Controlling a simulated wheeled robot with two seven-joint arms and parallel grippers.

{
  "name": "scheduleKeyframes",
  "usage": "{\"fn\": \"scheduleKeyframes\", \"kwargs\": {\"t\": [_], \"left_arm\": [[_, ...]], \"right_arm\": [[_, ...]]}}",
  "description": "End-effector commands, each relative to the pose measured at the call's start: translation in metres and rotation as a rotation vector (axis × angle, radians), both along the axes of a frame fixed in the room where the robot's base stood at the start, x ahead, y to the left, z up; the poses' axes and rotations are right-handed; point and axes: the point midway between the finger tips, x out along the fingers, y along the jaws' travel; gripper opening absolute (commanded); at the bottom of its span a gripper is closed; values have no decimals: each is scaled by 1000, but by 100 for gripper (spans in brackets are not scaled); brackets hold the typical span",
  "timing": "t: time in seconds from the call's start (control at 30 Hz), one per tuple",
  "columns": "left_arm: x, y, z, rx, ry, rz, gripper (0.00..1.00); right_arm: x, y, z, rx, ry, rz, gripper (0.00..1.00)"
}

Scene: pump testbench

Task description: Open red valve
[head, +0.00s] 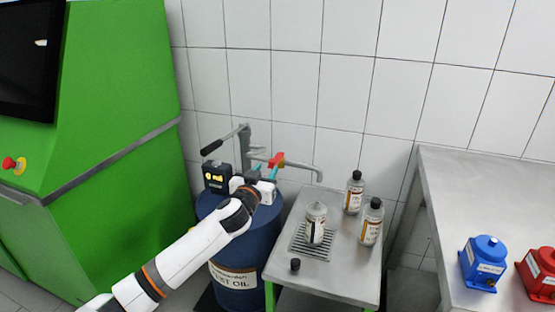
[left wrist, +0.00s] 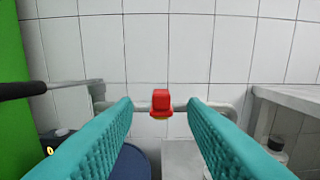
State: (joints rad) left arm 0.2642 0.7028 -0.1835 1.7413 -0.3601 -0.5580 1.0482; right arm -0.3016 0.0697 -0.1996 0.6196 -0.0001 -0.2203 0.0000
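The red valve handle (head: 276,160) sits on the grey pump pipe (head: 302,166) above the blue oil drum. It also shows in the left wrist view (left wrist: 161,100), centred in the gap between my fingers. My left gripper (head: 265,171) is open, with its teal fingers (left wrist: 161,112) apart on either side of the handle's line and nothing held. The fingers are close to the handle, with no contact visible. I cannot tell whether the handle is between the tips or just beyond them. My right gripper is in neither view.
The blue drum (head: 233,275) stands beside a green machine (head: 110,120). A black-gripped pump lever (head: 212,147) reaches left. A small metal table (head: 335,277) holds several bottles and a black cap (head: 295,264). A steel bench (head: 470,200) at right carries blue (head: 482,263) and red (head: 538,275) pumps.

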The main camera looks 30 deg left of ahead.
Motion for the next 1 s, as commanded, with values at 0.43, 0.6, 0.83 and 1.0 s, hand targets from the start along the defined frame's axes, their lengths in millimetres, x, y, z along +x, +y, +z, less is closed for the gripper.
{"fn": "scheduleKeyframes", "kwargs": {"t": [0.43,0.6,0.83,1.0], "left_arm": [[67,16,0,0,0,1,38],[74,17,0,1,1,-1,38],[75,17,-1,1,1,-1,38],[75,18,-1,1,1,-1,17]], "right_arm": [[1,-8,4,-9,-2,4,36],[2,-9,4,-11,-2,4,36],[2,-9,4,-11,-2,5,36],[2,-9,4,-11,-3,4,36]]}}
